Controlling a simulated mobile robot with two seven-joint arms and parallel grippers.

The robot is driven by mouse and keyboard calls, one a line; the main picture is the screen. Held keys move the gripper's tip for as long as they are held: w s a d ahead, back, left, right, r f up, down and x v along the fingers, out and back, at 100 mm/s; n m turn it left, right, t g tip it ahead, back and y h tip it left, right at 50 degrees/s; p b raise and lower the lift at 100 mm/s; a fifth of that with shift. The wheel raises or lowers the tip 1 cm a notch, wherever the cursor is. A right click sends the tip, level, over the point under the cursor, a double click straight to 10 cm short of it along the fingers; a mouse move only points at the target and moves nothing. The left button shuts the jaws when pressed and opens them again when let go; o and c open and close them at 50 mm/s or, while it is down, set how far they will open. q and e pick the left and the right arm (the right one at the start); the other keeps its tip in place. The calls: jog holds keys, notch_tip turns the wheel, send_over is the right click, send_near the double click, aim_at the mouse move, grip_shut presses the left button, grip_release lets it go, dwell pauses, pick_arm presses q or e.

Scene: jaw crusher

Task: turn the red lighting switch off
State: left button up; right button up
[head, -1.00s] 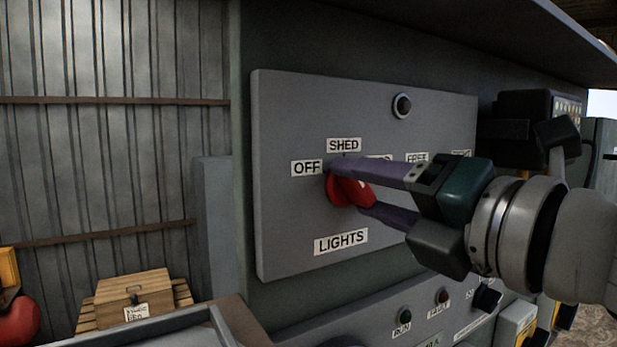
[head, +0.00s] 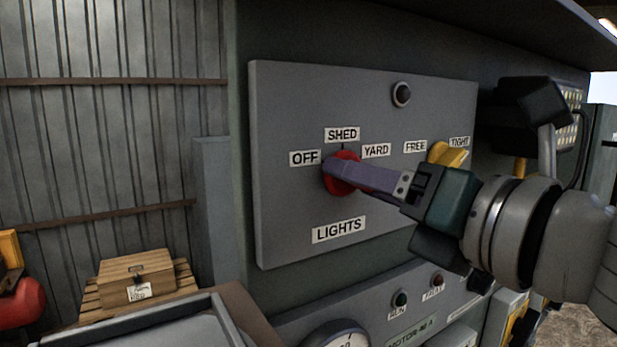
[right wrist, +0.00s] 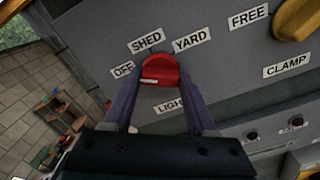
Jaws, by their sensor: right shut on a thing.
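The red lighting switch (head: 343,156) sits on the grey panel (head: 285,110), among the labels OFF, SHED and YARD, above LIGHTS. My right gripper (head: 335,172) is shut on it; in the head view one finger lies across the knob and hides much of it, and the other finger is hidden. In the right wrist view the red switch (right wrist: 160,68) stands between the two fingers, one on each side, with a pale mark on its face. I cannot tell for sure which label it points at. My left gripper is not in view.
A yellow knob (head: 447,154) with FREE and TIGHT labels is to the right on the same panel. A round dark lamp (head: 401,94) is above. A lower panel with small buttons and a gauge (head: 335,338) juts out below. A wooden box (head: 136,272) stands at lower left.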

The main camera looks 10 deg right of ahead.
jog(key=o, duration=1.4)
jog(key=shift+c, duration=0.2)
jog(key=b+v, duration=0.2)
jog(key=v, duration=0.8)
